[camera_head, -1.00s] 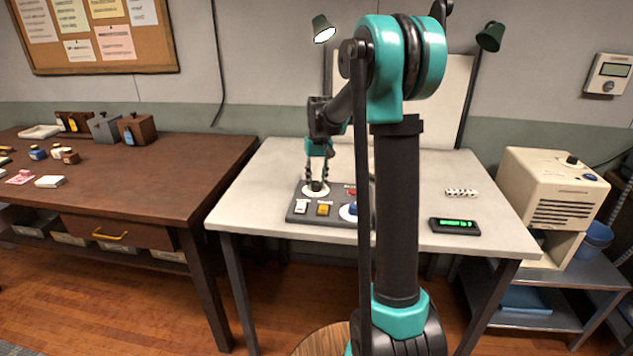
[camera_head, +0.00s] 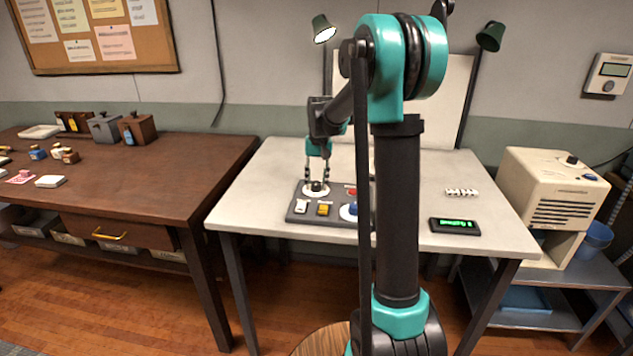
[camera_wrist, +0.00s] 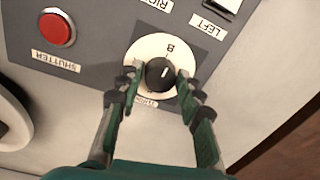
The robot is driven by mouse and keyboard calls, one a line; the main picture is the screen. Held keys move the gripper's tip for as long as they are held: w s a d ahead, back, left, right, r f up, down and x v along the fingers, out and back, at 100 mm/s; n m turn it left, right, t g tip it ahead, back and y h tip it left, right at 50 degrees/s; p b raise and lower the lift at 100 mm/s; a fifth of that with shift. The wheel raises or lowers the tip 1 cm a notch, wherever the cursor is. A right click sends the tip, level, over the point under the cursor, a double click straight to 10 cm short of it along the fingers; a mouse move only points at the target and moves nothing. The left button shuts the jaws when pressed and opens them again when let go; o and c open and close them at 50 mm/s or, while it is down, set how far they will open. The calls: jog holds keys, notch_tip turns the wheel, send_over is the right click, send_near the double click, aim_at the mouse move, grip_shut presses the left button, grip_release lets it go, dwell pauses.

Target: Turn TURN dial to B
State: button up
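The TURN dial (camera_wrist: 160,73) is a black knob with a short white mark, on a white disc (camera_wrist: 150,46). The mark points up in the wrist view, roughly toward the upside-down letter B (camera_wrist: 170,48). The TURN label (camera_wrist: 146,102) is partly hidden below the disc. My gripper (camera_wrist: 157,80) is open, its fingers on either side of the knob with small gaps showing. In the head view, my gripper (camera_head: 317,178) points down over the dial (camera_head: 316,186) on the grey control panel (camera_head: 291,217).
The panel also has a red SHUTTER button (camera_wrist: 57,28), white (camera_head: 301,207) and yellow (camera_head: 323,209) switches, and a blue control (camera_head: 352,209) partly behind my arm. A green-lit display (camera_head: 455,226) and small white pieces (camera_head: 461,192) lie to the right on the pale table (camera_head: 410,185).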

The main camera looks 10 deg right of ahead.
aim_at(318, 183)
jog(key=shift+o, duration=1.1)
jog(key=shift+r, duration=0.1)
notch_tip(318, 183, up, 12)
jog(key=shift+d, duration=0.3)
jog(key=shift+s, duration=0.2)
